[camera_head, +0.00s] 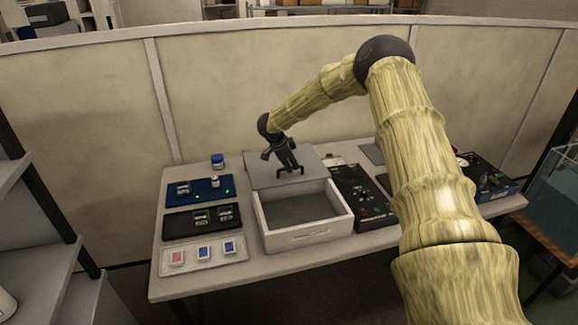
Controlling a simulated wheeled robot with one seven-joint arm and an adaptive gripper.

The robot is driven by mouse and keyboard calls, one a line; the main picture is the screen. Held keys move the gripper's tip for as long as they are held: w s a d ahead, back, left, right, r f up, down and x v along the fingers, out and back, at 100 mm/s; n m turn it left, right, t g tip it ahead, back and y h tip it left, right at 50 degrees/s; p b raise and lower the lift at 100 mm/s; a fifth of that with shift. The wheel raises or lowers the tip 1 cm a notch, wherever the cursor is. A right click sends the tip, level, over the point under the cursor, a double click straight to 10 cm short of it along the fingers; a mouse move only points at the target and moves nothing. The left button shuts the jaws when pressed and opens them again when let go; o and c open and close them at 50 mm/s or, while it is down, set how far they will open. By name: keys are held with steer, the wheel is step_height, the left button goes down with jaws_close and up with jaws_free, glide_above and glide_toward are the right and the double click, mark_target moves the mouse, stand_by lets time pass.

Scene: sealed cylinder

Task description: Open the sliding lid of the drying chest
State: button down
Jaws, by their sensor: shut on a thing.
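The drying chest (310,236) is a pale open-topped box in the middle of the table, and its grey inside shows empty. Its flat grey sliding lid (261,176) lies at the back, beyond the far edge of the opening, leaving most of the box uncovered. A dark arched handle (280,173) stands near the lid's front edge. My gripper (288,166) reaches down from behind and is shut on the handle. The exact finger contact is small and dark in the view.
Left of the chest lie a blue tray (211,194), a black tray (180,224) and a pale tray (215,258) with coloured pieces. A blue-capped jar (217,161) stands behind. A black panel (372,213) is close on the right. A partition wall (230,90) rises behind the table.

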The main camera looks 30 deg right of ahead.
steer(key=c, duration=1.5)
jaws_free()
steer(key=v, duration=1.2)
steer(key=shift+d, duration=0.1)
